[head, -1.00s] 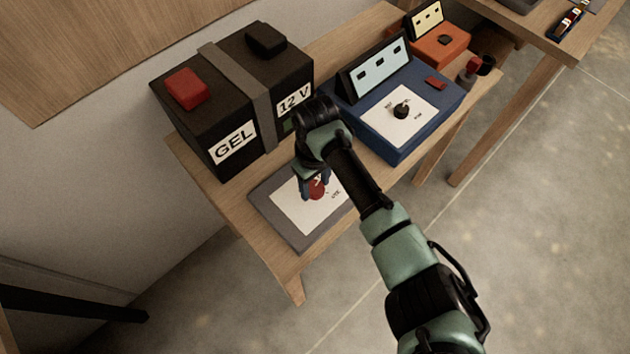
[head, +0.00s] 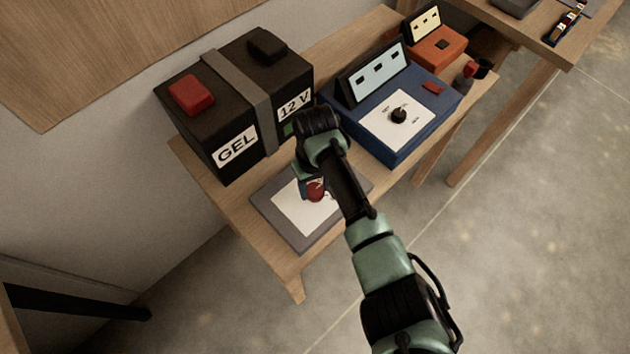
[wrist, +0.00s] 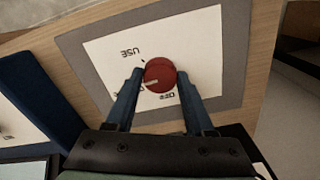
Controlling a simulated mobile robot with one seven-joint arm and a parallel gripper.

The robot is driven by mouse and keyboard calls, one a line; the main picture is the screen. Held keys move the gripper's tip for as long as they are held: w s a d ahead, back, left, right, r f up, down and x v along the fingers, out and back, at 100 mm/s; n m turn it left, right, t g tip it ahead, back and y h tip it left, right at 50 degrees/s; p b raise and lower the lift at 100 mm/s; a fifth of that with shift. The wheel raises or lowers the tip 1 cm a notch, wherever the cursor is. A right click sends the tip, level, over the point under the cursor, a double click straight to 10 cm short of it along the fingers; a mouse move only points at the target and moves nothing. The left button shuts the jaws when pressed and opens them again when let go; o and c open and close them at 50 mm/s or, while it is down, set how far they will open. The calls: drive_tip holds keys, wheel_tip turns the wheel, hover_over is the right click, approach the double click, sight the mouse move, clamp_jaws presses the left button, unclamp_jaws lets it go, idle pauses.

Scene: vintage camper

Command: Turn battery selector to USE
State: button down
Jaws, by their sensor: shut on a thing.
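The battery selector is a red round knob (wrist: 160,75) on a white label plate (wrist: 205,40) with a grey border (wrist: 75,45). In the wrist view, USE is printed at the knob's upper left, OFF below it, and another label at lower left is partly hidden by a finger. My gripper (wrist: 161,74) is shut on the knob, one blue finger on each side. In the head view the knob (head: 316,191) shows beneath my gripper (head: 311,188), with the plate (head: 293,213) partly covered.
A black GEL 12 V battery (head: 215,115) stands behind the selector. A blue unit (head: 400,151) with a dial is close on the right, an orange unit (head: 437,56) beyond. The wooden bench's (head: 275,258) front edge is near; open floor lies in front.

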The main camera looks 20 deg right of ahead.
sight(315, 190)
drive_tip(key=m+p, duration=0.2)
drive_tip(key=m, duration=0.3)
drive_tip(key=shift+a+r+m, duration=0.1)
drive_tip(key=shift+m, duration=0.2)
drive_tip(key=m+p, duration=0.1)
drive_tip(key=m, duration=0.3)
drive_tip(key=shift+w+m, duration=0.1)
drive_tip(key=shift+m, duration=0.5)
drive_tip(key=shift+c, duration=1.3)
unclamp_jaws()
wheel_tip(315, 190, up, 13)
